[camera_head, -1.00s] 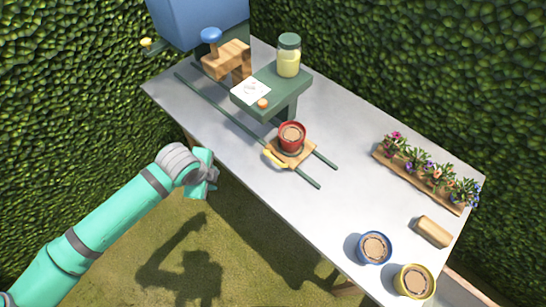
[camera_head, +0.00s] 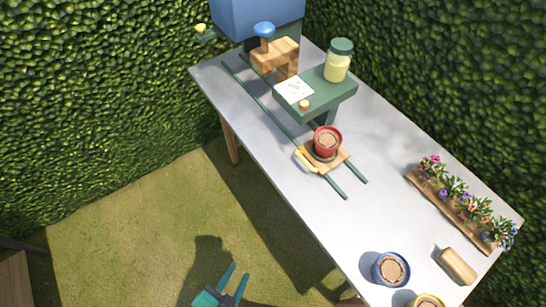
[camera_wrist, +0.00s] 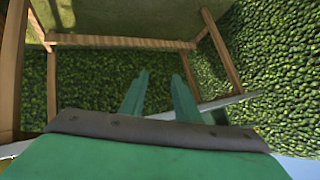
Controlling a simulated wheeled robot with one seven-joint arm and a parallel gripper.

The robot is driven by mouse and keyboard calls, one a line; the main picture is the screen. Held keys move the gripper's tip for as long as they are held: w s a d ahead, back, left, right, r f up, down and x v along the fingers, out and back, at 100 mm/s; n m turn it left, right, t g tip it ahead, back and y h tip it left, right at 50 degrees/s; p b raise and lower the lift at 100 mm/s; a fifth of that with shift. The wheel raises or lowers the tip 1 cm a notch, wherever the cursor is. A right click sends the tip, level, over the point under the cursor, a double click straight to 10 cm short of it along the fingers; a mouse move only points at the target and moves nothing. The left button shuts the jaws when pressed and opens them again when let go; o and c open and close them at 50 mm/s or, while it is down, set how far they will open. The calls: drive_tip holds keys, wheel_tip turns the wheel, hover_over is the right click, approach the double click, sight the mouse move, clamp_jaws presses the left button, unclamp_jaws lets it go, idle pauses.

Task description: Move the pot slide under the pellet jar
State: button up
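The pot slide (camera_head: 338,163) is a small wooden board on two dark green rails (camera_head: 270,115) running along the table. A red pot (camera_head: 327,142) filled with soil stands on it, and a yellow handle (camera_head: 305,161) is on its near left side. The pellet jar (camera_head: 338,61), glass with a green lid and pale yellow contents, stands on a green raised stand (camera_head: 325,97) farther back along the rails. My gripper (camera_head: 240,282) is open and empty, low in the head view, off the table's near side. Its two fingers show apart in the wrist view (camera_wrist: 160,90).
A wooden block piece with a blue knob (camera_head: 263,30) stands behind the stand. A white card and orange knob (camera_head: 304,104) are on the stand. A blue pot (camera_head: 391,269), a yellow pot (camera_head: 428,301), a tan block (camera_head: 457,266) and a flower planter (camera_head: 450,208) occupy the right part.

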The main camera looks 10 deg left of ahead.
drive_tip(key=shift+o, duration=0.3)
drive_tip(key=s+d+r+n+t, duration=0.1)
drive_tip(key=d+r+n+t, duration=0.2)
drive_tip(key=d, duration=0.5)
wheel_tip(320, 180, up, 2)
drive_tip(key=shift+d+n+y, duration=0.15)
drive_tip(key=shift+n+y, duration=0.25)
drive_tip(key=shift+n, duration=0.1)
drive_tip(key=w+d+r+n+t, duration=0.1)
drive_tip(key=d+r+n+t, duration=0.1)
drive_tip(key=r, duration=0.5)
drive_tip(key=d+n, duration=0.1)
drive_tip(key=d, duration=0.1)
drive_tip(key=shift+w+d+t+y, duration=0.3)
drive_tip(key=shift+d+y, duration=0.05)
drive_tip(key=shift+y, duration=0.05)
